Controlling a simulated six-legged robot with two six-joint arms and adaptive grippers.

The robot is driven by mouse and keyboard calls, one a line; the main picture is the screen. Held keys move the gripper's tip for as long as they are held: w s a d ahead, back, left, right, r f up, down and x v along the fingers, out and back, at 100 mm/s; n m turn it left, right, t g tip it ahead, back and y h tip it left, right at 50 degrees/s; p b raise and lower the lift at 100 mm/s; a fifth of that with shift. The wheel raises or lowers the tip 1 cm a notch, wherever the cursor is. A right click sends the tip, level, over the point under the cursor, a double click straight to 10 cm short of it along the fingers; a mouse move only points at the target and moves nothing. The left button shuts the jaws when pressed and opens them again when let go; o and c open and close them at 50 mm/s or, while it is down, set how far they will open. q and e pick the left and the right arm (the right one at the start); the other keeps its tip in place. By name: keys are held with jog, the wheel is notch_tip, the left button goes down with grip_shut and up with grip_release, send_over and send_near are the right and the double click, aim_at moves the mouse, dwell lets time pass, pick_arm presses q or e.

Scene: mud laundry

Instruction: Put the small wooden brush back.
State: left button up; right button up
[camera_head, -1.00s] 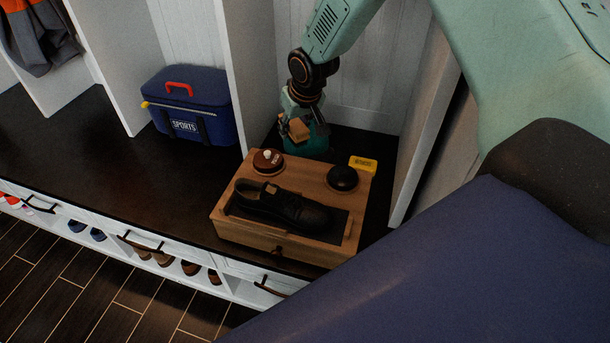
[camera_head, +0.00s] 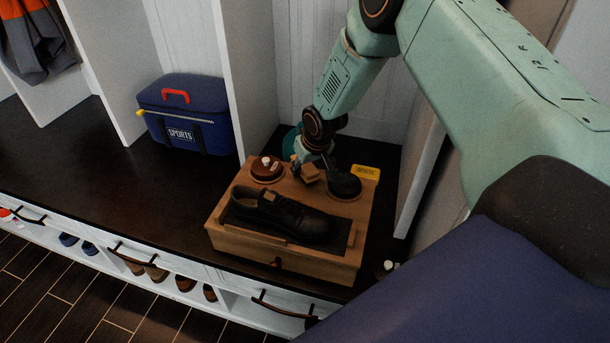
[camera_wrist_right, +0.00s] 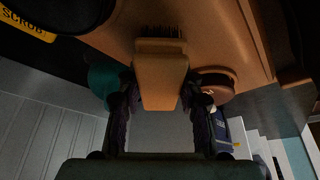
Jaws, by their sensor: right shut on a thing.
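The small wooden brush (camera_head: 307,172) is held in my right gripper (camera_head: 309,162) over the back of the wooden shoe-care box (camera_head: 235,243). In the right wrist view the brush (camera_wrist_right: 160,78) sits between the two fingers, with its dark bristles toward the box top. I cannot tell whether the bristles touch the box. A black shoe (camera_head: 285,215) lies on the dark mat of the box. A red-brown round tin (camera_head: 267,168) is left of the brush, and a dark round thing (camera_head: 344,185) is just right of it. My left gripper is not in view.
A yellow sign (camera_head: 366,172) stands at the box's back right. A teal object (camera_head: 290,141) is behind the box, partly hidden by my arm. White partitions (camera_head: 250,75) flank the cubby. A blue sports bag (camera_head: 185,112) stands left; the bench between is clear.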

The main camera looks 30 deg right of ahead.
jog(key=shift+a+f, duration=0.1)
jog(key=shift+f, duration=0.3)
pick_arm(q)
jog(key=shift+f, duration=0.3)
pick_arm(e)
jog(key=shift+f, duration=0.15)
jog(key=shift+f, duration=0.1)
jog(key=o, duration=1)
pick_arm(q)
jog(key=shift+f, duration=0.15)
